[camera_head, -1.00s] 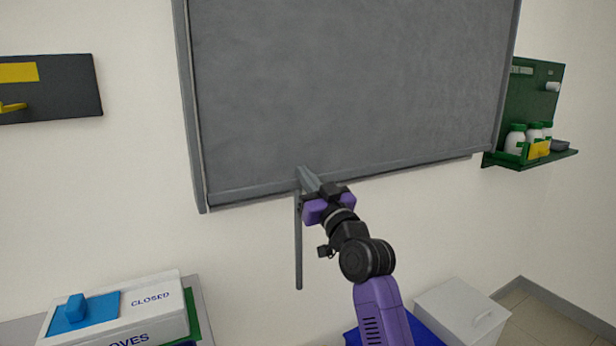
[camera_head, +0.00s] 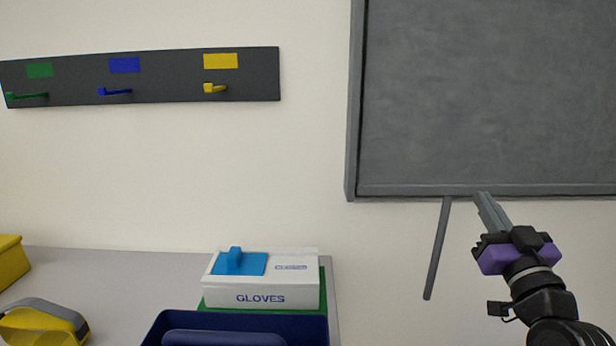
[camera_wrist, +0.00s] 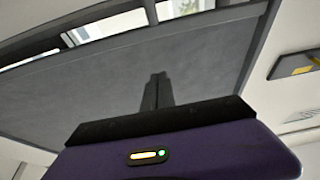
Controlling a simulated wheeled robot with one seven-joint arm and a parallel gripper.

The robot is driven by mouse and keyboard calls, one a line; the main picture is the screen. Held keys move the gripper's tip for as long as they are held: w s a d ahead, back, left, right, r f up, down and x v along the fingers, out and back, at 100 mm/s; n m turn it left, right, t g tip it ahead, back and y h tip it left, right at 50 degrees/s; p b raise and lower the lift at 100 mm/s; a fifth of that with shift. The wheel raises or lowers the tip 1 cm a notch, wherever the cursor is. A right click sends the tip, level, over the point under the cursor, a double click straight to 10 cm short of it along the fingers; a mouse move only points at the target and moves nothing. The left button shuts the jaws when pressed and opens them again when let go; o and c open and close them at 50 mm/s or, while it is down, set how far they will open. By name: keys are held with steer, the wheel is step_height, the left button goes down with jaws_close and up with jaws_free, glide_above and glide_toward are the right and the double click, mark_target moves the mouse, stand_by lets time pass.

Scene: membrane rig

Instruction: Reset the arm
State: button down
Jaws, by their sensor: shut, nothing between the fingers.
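My gripper (camera_head: 488,212) is at the right of the head view, in front of the lower edge of a large grey panel (camera_head: 490,95) on the wall. Its grey fingers are together with nothing between them and point up and away. A thin grey rod (camera_head: 437,250) hangs down from the panel's lower edge, just left of my gripper. In the wrist view my shut fingers (camera_wrist: 158,78) stand against the grey panel (camera_wrist: 90,95). I cannot tell whether the fingertips touch the panel.
A dark hook rail (camera_head: 170,75) with green, blue and yellow hooks is on the wall. Below are a white gloves box (camera_head: 300,292) with a blue lid knob, a dark blue bin (camera_head: 165,330), a yellow-and-grey object (camera_head: 40,328) and a yellow box (camera_head: 10,262) on the counter (camera_head: 130,275).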

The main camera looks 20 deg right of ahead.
steer(key=s+a+f+n+g+y+p, duration=0.1)
steer(key=s+a+f+g+y, duration=0.1)
steer(key=s+a+f, duration=0.6)
steer(key=s+a+f+n+g+y+p, duration=0.1)
steer(key=s+a+f, duration=0.6)
steer(key=s, duration=1)
steer(key=s+a+f+n+g+y+p, duration=0.1)
steer(key=s+a+f+g+y+p, duration=0.1)
steer(key=s+a+f, duration=0.6)
steer(key=s+a+g+y, duration=0.1)
steer(key=s, duration=0.4)
steer(key=shift+a+f, duration=0.35)
